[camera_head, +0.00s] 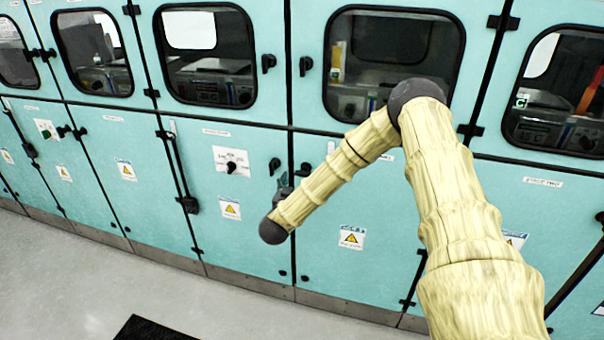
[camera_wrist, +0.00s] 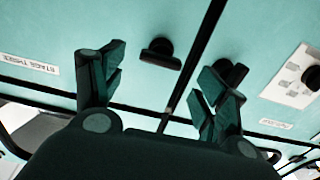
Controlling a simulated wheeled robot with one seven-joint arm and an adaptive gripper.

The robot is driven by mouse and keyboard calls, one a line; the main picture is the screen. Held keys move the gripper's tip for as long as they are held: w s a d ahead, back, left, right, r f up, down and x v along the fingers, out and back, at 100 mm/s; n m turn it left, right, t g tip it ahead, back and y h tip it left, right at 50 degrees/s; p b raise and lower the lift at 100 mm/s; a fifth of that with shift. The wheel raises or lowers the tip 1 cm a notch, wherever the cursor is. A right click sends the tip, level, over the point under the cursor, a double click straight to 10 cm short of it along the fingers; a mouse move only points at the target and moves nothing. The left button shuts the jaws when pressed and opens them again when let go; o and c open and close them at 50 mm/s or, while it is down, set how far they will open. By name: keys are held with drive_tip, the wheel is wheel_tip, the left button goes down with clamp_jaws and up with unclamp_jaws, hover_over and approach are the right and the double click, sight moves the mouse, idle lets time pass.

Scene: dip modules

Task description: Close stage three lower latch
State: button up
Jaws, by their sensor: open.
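The stage three lower panel (camera_head: 355,200) is a teal door right of a dark vertical seam. Its "STAGE THREE" label (camera_wrist: 30,63) reads at an angle at the left of the wrist view. Its latch (camera_wrist: 160,53) is a small black handle with a bar, lying across the wrist view beside the seam. My gripper (camera_wrist: 162,68) is open, with a finger to either side of that latch in the picture; I see no clear contact. In the head view my gripper (camera_head: 284,187) is small and dark, partly behind my forearm, and partly hides the latch area.
The neighbouring lower panel's black latch (camera_head: 274,165) is across the seam; in the wrist view it is partly behind the right finger. A dial plate (camera_head: 231,162) is further left. Windowed upper doors (camera_head: 206,55) run above. A dark mat (camera_head: 150,328) lies on the otherwise clear floor.

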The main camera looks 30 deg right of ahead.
sight(302, 175)
drive_tip(key=shift+p+x, duration=0.5)
drive_tip(key=shift+x, duration=1.85)
drive_tip(key=shift+c, duration=0.2)
drive_tip(key=c, duration=1)
